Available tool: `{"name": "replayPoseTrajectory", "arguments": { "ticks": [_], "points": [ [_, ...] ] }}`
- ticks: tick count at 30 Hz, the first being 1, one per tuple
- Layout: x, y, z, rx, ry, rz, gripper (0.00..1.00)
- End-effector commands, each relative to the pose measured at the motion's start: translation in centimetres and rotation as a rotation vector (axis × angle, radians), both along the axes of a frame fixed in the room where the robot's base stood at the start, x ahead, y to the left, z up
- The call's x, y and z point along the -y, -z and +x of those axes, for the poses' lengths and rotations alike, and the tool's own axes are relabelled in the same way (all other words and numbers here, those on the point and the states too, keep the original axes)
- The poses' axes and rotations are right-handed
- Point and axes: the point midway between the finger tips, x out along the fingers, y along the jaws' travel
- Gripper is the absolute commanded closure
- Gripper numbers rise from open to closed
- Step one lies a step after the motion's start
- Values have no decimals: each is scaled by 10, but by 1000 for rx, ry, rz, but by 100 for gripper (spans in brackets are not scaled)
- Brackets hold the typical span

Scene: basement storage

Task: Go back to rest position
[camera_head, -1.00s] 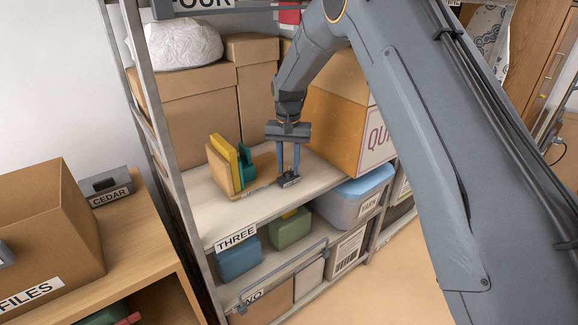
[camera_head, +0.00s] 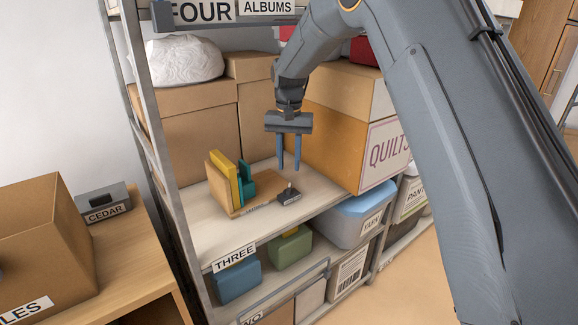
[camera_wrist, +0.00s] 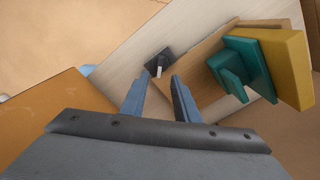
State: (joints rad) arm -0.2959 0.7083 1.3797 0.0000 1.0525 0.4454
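My gripper (camera_head: 288,168) hangs over the shelf marked THREE (camera_head: 222,234), its two blue-grey fingers apart with nothing between them. Below and just right of the fingertips a small dark block with a short upright peg (camera_head: 289,196) sits on the shelf at the edge of a wooden board. In the wrist view the gripper (camera_wrist: 155,82) shows open, and the dark block (camera_wrist: 158,63) lies beyond the fingertips, clear of them.
A wooden holder with yellow and teal upright pieces (camera_head: 222,178) stands left of the gripper. A QUILTS box (camera_head: 340,140) stands close on the right. Brown boxes (camera_head: 195,130) stand behind. The FOUR shelf edge (camera_head: 215,14) is above. A cardboard box (camera_head: 40,245) is at left.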

Motion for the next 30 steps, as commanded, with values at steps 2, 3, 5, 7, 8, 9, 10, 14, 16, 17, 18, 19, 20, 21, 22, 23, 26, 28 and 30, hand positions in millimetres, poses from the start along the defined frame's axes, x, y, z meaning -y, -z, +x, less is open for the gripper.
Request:
{"name": "replayPoseTrajectory", "arguments": {
  "ticks": [2,3,5,7,8,9,10,14,16,17,18,19,20,21,22,23,26,28,30],
  "points": [
    [0,0,0,0,0,0,72],
    [0,0,0,0,0,0,72],
    [1,0,0,0,0,0,72],
    [5,0,-4,1,-2,0,72],
    [9,0,-7,1,-3,0,72],
    [16,-1,-12,2,-6,1,72],
    [23,-2,-18,3,-8,1,72],
    [63,-2,-57,10,-29,2,72],
    [87,-1,-85,15,-43,3,72],
    [96,0,-97,18,-50,3,72],
    [109,2,-115,21,-59,3,72],
    [117,3,-128,24,-65,3,72],
    [126,4,-142,26,-71,3,72],
    [137,7,-162,29,-80,3,72],
    [145,8,-177,31,-86,2,72],
    [152,10,-192,34,-92,2,72],
    [173,18,-242,41,-113,1,72],
    [184,24,-273,44,-125,-1,72],
    [191,29,-298,48,-136,-2,72]
  ]
}}
